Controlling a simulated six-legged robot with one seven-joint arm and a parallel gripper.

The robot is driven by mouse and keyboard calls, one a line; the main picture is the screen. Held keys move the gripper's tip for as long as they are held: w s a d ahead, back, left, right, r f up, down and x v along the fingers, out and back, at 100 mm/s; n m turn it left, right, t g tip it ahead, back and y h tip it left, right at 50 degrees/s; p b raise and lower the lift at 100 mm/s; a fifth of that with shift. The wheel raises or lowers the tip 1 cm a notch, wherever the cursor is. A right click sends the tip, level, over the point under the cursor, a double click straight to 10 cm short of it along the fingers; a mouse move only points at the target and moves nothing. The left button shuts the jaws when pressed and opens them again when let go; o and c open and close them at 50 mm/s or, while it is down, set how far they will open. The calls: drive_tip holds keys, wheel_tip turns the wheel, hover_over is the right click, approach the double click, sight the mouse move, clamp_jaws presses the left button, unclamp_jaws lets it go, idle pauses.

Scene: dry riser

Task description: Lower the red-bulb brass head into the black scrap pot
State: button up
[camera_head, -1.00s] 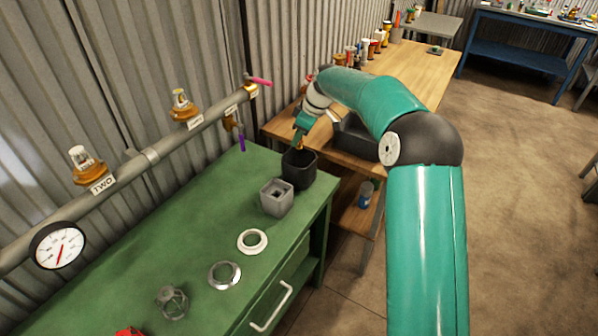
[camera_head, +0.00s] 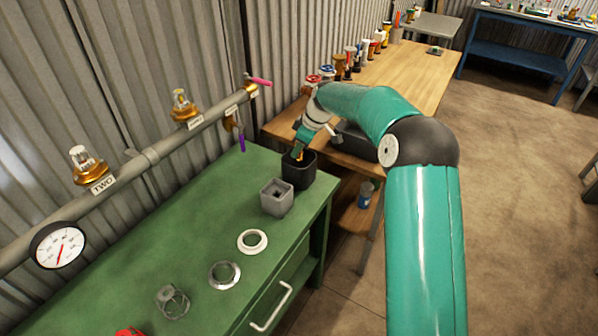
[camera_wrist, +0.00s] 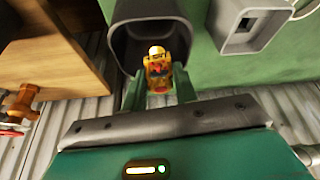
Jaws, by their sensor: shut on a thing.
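The black scrap pot (camera_head: 300,172) stands at the back corner of the green bench, and its open mouth shows in the wrist view (camera_wrist: 122,38). My gripper (camera_wrist: 158,82) is shut on the brass head (camera_wrist: 157,58), which has some red on it. The head is at the mouth of the pot, with the pot's dark inside behind it. In the head view my gripper (camera_head: 298,153) points down at the pot, and only a small orange-brass bit of the head shows there. I cannot tell how deep the head is or whether it touches the pot.
A grey square holder (camera_head: 277,197) stands close in front of the pot. A white ring (camera_head: 252,242), a metal ring (camera_head: 224,275) and a wire cage (camera_head: 172,301) lie on the green bench (camera_head: 150,240). The pipe (camera_head: 150,155) with two brass heads runs along the wall.

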sight(301, 154)
drive_tip(key=shift+f, duration=2.15)
drive_tip(key=shift+f, duration=2.3)
idle(0.5)
drive_tip(key=o, duration=1.2)
drive_tip(key=shift+c, duration=0.2)
drive_tip(key=shift+r, duration=0.1)
